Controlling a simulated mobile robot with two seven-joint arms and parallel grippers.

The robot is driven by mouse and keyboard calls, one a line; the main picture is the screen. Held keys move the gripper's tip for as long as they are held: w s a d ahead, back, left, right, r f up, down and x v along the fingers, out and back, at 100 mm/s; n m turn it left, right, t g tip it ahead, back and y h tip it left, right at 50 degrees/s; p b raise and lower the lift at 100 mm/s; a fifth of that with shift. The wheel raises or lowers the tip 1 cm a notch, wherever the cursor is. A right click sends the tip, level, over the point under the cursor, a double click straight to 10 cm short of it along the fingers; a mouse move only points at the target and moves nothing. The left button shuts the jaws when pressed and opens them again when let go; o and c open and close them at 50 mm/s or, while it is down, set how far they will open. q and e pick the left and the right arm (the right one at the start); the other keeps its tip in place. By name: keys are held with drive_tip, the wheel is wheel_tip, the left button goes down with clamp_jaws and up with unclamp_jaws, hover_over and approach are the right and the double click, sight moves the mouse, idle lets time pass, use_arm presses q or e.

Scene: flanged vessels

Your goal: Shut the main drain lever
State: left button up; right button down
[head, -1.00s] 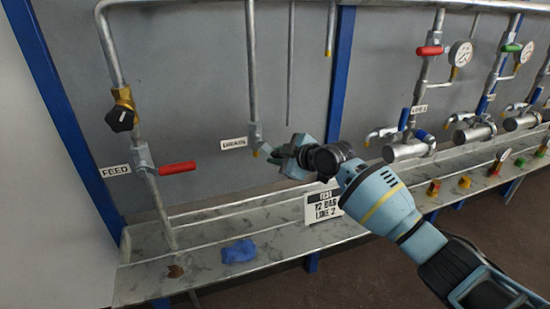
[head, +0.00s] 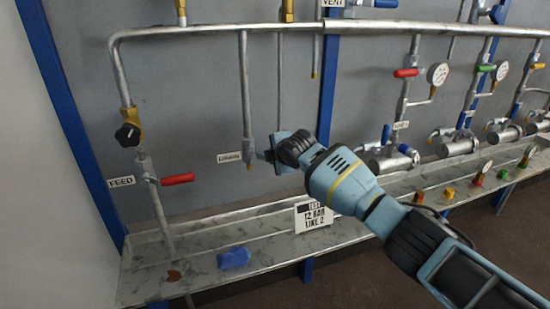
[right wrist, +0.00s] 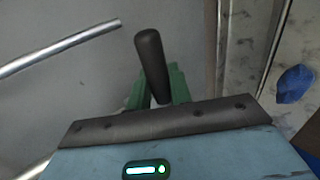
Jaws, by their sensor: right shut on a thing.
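The drain pipe (head: 246,105) comes down the grey panel and ends in a small valve (head: 248,155) beside a label (head: 229,157) that seems to read "DRAIN". My right gripper (head: 267,155) is right beside this valve, and its fingers are mostly hidden in the head view. In the right wrist view a dark, rounded lever handle (right wrist: 151,65) stands up between the green fingers of my right gripper (right wrist: 158,92), which are shut on it. The lever's pivot is hidden. My left gripper is not in view.
To the left are a red-handled valve (head: 177,179) labelled "FEED" and a black knob (head: 127,134). A blue cloth-like lump (head: 234,258) lies on the marbled shelf (head: 200,275) below. A "12 BAR LINE 2" sign (head: 313,215) stands under my arm. Gauges and valves line the right.

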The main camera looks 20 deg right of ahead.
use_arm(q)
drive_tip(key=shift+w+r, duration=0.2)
use_arm(e)
drive_tip(key=shift+r, duration=0.2)
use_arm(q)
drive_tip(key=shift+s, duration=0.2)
use_arm(e)
drive_tip(key=c, duration=1.3)
unclamp_jaws()
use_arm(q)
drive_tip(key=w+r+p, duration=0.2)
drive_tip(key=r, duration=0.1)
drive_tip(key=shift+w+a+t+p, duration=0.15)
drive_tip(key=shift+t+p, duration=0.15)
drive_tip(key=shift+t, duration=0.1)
use_arm(e)
drive_tip(key=v, duration=0.7)
drive_tip(key=shift+s+a+r, duration=0.1)
drive_tip(key=shift+s+r, duration=0.1)
drive_tip(key=shift+s, duration=0.15)
